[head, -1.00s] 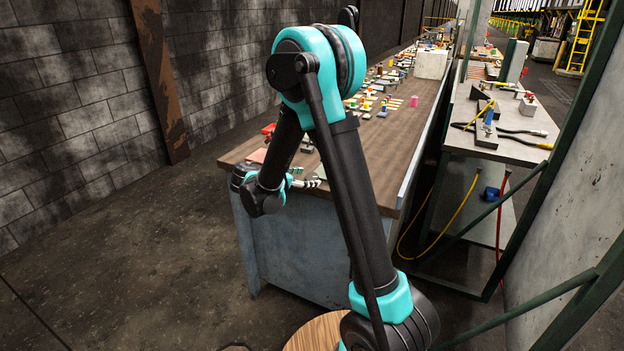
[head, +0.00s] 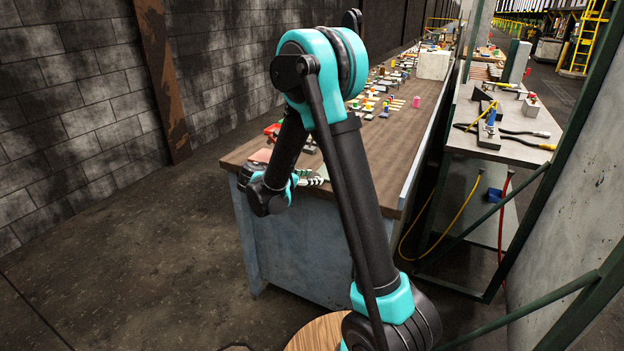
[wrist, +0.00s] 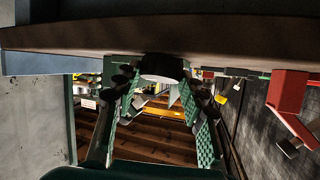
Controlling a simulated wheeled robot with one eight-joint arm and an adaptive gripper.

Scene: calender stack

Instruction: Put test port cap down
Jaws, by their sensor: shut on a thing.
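My gripper (wrist: 162,88) shows in the wrist view with its two green ribbed finger pads apart. A round dark cap with a pale face, the test port cap (wrist: 161,69), is held between the fingertips. In the head view, my gripper (head: 314,178) is at the near end of the long wooden workbench (head: 413,130), close to its top. The cap cannot be made out there, and I cannot tell whether it touches the bench.
Several small coloured parts (head: 385,103) and a pale block (head: 433,65) stand farther along the bench. A red item (head: 272,130) is near its left edge; a red bracket (wrist: 290,100) shows in the wrist view. A side table (head: 500,140) with tools stands at right.

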